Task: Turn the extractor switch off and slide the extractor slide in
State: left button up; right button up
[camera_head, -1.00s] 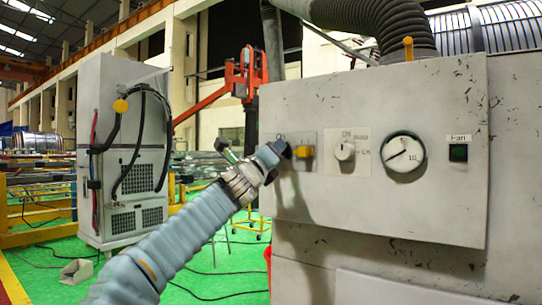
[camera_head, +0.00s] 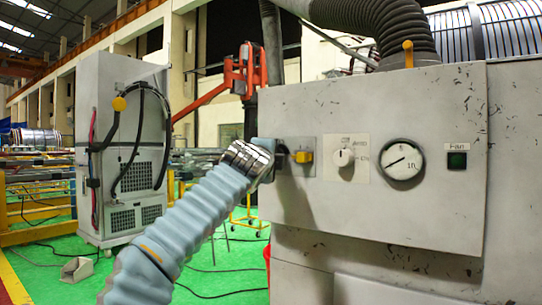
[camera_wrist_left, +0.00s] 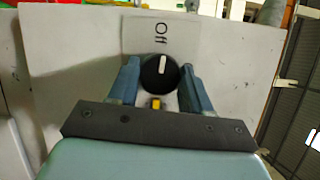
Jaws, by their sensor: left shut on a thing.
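The black round switch knob (camera_wrist_left: 160,73) sits on the pale panel in the left wrist view. Its white pointer points at the "Off" label (camera_wrist_left: 161,34). My left gripper (camera_wrist_left: 158,77) has its two blue-grey fingers on either side of the knob and is shut on it. In the head view my left gripper (camera_head: 272,154) is against the left end of the panel and mostly hides the knob. A yellow handle (camera_head: 408,53) stands upright at the foot of the large grey hose, on top of the machine. My right gripper is not in view.
The grey hose (camera_head: 395,28) rises above. A tall grey cabinet (camera_head: 125,160) stands apart at the left.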

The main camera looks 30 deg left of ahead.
pick_arm(q)
jog(key=shift+n, duration=0.6)
jog(key=o, duration=1.1)
jog(key=shift+c, duration=0.2)
jog(key=shift+s, duration=0.1)
jog(key=b+v, duration=0.4)
jog(key=v, duration=0.9)
jog(key=shift+s+r, duration=0.15)
jog(key=shift+s, duration=0.15)
jog(key=shift+d, duration=0.1)
